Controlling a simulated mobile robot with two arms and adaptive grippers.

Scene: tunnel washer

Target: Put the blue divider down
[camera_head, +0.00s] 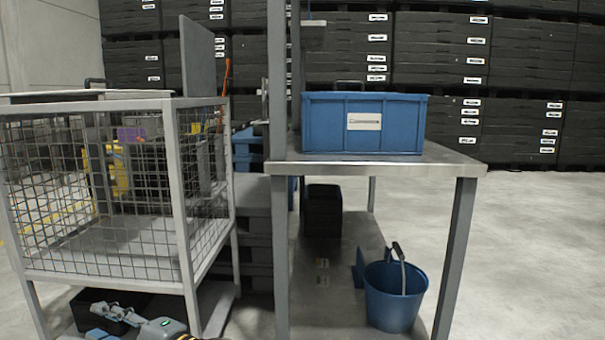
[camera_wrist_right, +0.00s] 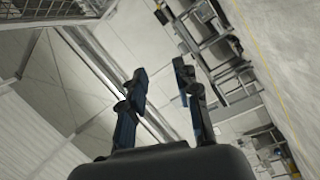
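My right gripper (camera_head: 103,322) is low at the bottom left of the head view, by the foot of the mesh cage. In the right wrist view its two fingers (camera_wrist_right: 160,77) stand apart with a clear gap, and nothing shows between them. A thin blue panel (camera_head: 359,268) stands upright on the lower shelf, just left of a blue bucket; it may be the blue divider, but I cannot tell for sure. No divider shows in the right gripper. My left gripper is not in view.
A steel table (camera_head: 440,160) carries a blue box (camera_head: 390,137). The blue bucket (camera_head: 396,296) stands on its lower shelf (camera_head: 335,290). A mesh cage (camera_head: 118,200) fills the left, with a black bin (camera_head: 85,312) below. Dark crates (camera_head: 430,60) line the back. Floor at right is clear.

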